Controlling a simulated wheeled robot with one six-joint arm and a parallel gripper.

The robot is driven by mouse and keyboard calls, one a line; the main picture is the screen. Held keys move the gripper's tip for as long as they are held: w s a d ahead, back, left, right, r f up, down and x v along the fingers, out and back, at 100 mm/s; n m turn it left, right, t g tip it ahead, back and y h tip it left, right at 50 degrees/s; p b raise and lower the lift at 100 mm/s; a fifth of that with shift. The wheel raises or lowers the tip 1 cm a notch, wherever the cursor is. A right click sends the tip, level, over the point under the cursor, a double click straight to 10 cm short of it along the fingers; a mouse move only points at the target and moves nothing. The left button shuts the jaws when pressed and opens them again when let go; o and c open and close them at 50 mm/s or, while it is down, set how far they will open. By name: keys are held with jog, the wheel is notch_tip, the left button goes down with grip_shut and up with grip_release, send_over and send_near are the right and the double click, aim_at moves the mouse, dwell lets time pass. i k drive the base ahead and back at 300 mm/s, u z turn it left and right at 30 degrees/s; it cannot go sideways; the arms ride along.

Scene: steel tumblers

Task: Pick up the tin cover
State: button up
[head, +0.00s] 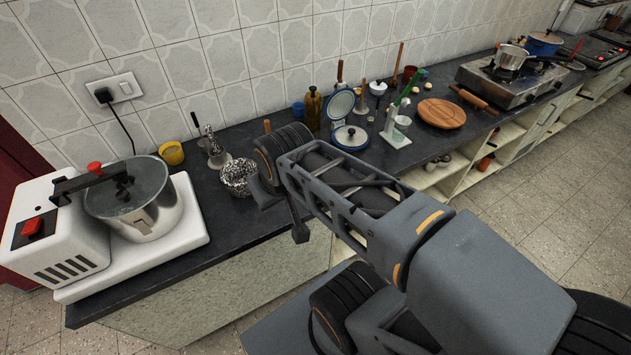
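A round pale piece with a blue rim (341,107) stands tilted upright on the dark counter, beyond my arm. Just in front of it lies a low, round, blue-rimmed piece (350,138) with a small dark knob. I cannot tell for sure which of the two is the tin cover. My gripper (281,210) is at the far end of my arm, near the counter's front edge, to the left of and nearer than both pieces. Its dark fingers are seen at an angle, so their opening is unclear. No held thing shows. My arm hides part of the counter.
A crumpled-looking silvery bowl (238,174) stands just left of my gripper. A white machine (60,235) with a steel pot (146,205) fills the left end. A brown bottle (313,108), a round wooden board (441,113) and a stove (515,82) stand along the counter.

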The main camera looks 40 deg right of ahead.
aim_at(350, 136)
jog(key=z, duration=1.15)
jog(key=i, duration=0.35)
jog(key=u, duration=2.5)
jog(key=k, duration=1.25)
jog(key=z, duration=1.6)
jog(key=i, duration=1)
jog(key=u, duration=0.05)
